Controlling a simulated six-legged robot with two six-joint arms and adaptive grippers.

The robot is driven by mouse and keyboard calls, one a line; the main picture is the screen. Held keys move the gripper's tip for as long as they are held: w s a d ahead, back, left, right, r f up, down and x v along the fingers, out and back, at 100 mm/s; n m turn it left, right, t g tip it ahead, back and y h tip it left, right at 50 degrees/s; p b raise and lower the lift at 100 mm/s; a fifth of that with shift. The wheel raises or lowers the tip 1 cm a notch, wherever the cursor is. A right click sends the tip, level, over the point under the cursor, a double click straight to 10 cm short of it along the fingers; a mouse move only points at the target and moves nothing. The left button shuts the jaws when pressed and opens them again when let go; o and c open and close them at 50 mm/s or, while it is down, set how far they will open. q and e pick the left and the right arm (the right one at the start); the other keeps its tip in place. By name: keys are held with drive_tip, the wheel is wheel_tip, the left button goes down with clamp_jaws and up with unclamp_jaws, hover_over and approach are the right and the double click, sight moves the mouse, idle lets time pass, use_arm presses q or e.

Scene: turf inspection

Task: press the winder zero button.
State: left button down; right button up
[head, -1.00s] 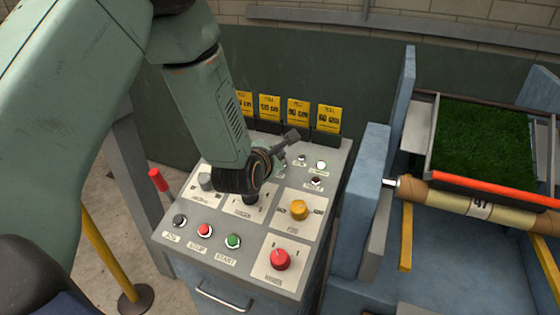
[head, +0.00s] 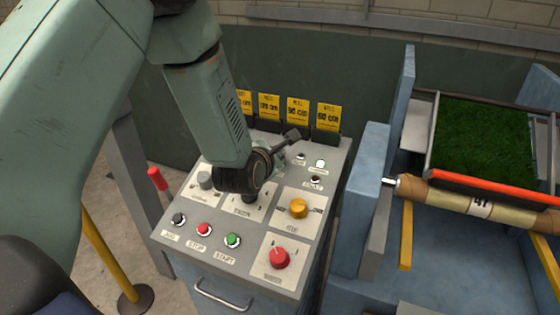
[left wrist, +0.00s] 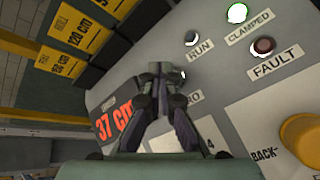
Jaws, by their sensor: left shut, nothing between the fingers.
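The grey sloped control panel (head: 262,200) stands in the middle of the head view. My left gripper (head: 284,147) is over its upper part, with the wrist hiding some of the panel. In the left wrist view the dark fingers of my left gripper (left wrist: 162,72) are together and empty. They point at the panel between a red "37 CM" readout (left wrist: 115,122) and the RUN lamp (left wrist: 191,38). A label ending in "RO" (left wrist: 192,97) shows beside the fingers. The zero button is mostly or wholly hidden behind them, so contact cannot be told. My right gripper is not in view.
A lit CLAMPED lamp (left wrist: 237,13) and a FAULT lamp (left wrist: 263,46) are close by. Yellow knob (head: 298,208), red knob (head: 280,257) and green start button (head: 232,240) sit lower. Yellow cards (head: 298,111) stand behind the panel. A turf roll machine (head: 480,205) is right.

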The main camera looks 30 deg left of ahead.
use_arm(q)
drive_tip(key=shift+w+a+f, duration=0.1)
drive_tip(key=shift+f, duration=0.1)
idle(0.3)
drive_tip(key=shift+f, duration=0.2)
drive_tip(key=shift+f+b, duration=0.1)
drive_tip(key=shift+b, duration=0.3)
drive_tip(key=shift+w+f, duration=0.1)
drive_tip(key=shift+f, duration=0.05)
idle(0.6)
drive_tip(key=shift+s+r+p, duration=0.35)
drive_tip(key=shift+r+p, duration=0.1)
drive_tip(key=shift+r, duration=0.4)
drive_tip(key=shift+r, duration=0.1)
